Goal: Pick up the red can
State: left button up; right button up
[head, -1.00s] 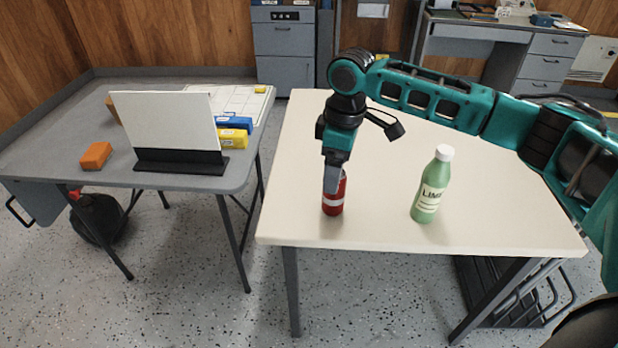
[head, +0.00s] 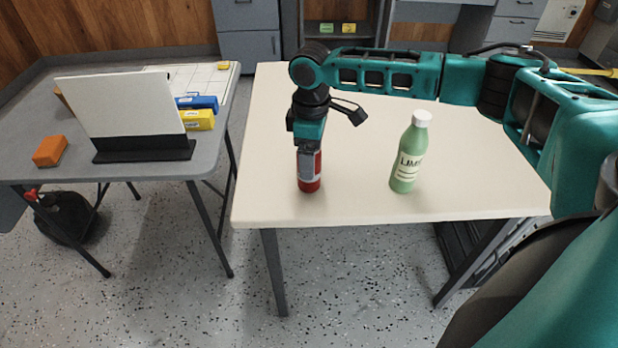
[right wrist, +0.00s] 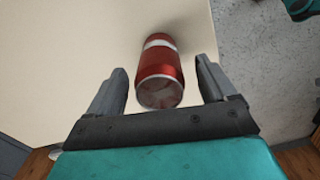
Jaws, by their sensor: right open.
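The red can (head: 309,184) with a pale band stands upright on the cream table (head: 350,205), near its front edge. My right gripper (head: 309,172) points down over the can and hides part of it in the head view. In the right wrist view the red can (right wrist: 160,75) lies between the two open fingers of my right gripper (right wrist: 160,85), with a gap on each side. My left gripper is not in view.
A green lime bottle (head: 408,155) with a white cap stands on the table to the right of the can. A grey table (head: 200,165) on the left holds a white panel (head: 125,105) on a dark base, an orange block (head: 50,151) and blue and yellow boxes (head: 198,119).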

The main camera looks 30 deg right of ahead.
notch_tip(320, 180, down, 3)
jog(key=shift+f, duration=0.2)
jog(key=shift+c, duration=0.2)
jog(key=c, duration=1.1)
